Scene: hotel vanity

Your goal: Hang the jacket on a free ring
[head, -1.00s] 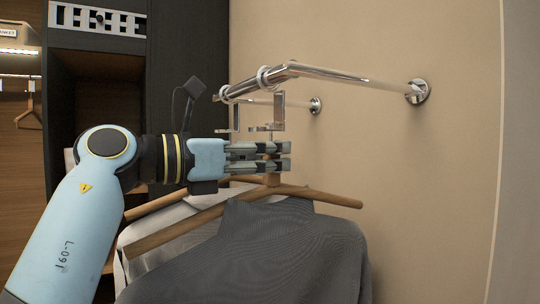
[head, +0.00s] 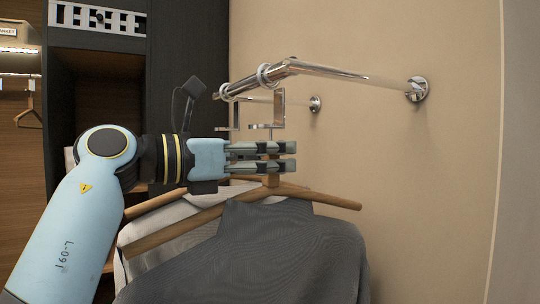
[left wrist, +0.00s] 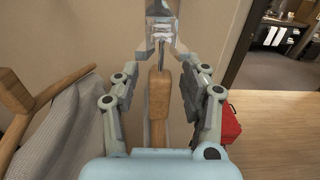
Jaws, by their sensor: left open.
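The dark grey jacket (head: 270,260) hangs on a wooden hanger (head: 180,225) below my left gripper (head: 294,156). The gripper is open around the hanger's wooden neck, which shows between the fingers in the left wrist view (left wrist: 159,95). There, a thin metal stem runs from the neck toward a metal fitting (left wrist: 160,35); whether it is seated is unclear. My right gripper is out of view.
A lighter garment (head: 150,232) is close behind the jacket. The rail's wall mount (head: 417,90) is at the right on the beige wall. A dark cabinet (head: 185,50) stands at the left. The wall area right of the jacket is clear.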

